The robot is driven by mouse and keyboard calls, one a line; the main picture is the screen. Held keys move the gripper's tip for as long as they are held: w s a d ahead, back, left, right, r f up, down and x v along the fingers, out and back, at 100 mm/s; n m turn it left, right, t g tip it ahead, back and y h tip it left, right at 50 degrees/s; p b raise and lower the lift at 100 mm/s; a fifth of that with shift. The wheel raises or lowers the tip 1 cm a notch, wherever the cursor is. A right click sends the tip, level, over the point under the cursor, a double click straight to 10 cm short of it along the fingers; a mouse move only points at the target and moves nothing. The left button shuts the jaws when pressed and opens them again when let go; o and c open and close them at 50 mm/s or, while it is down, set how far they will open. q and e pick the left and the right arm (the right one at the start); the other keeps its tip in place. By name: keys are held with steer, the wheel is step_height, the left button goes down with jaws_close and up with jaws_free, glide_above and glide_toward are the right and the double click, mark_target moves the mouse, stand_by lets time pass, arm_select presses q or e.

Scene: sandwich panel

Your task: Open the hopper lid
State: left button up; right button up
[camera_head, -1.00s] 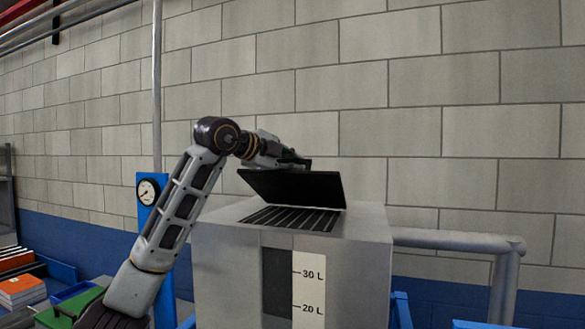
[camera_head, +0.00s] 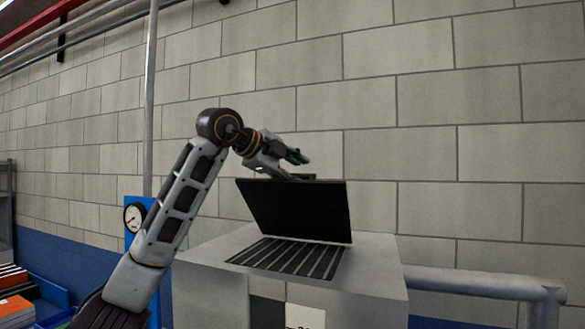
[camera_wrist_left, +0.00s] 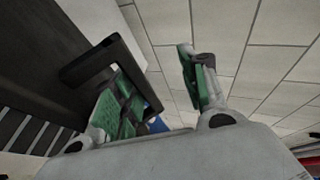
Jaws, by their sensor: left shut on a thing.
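The black hopper lid (camera_head: 295,212) stands raised at a steep tilt, hinged along its lower edge on the grey hopper (camera_head: 375,262). The slatted grate (camera_head: 285,257) shows below it. My left gripper (camera_head: 296,166) is at the lid's top edge, shut on the lid's handle. In the left wrist view, the dark handle (camera_wrist_left: 90,62) lies against the left finger, and the fingers of my left gripper (camera_wrist_left: 160,92) stand well apart. The exact contact is partly hidden. My right gripper is not in view.
A block wall (camera_head: 430,120) stands behind the hopper. A grey pipe (camera_head: 480,284) runs off to the right. A gauge (camera_head: 134,217) on a blue panel and a vertical pipe (camera_head: 150,110) are at left. Orange items (camera_head: 14,308) lie at lower left.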

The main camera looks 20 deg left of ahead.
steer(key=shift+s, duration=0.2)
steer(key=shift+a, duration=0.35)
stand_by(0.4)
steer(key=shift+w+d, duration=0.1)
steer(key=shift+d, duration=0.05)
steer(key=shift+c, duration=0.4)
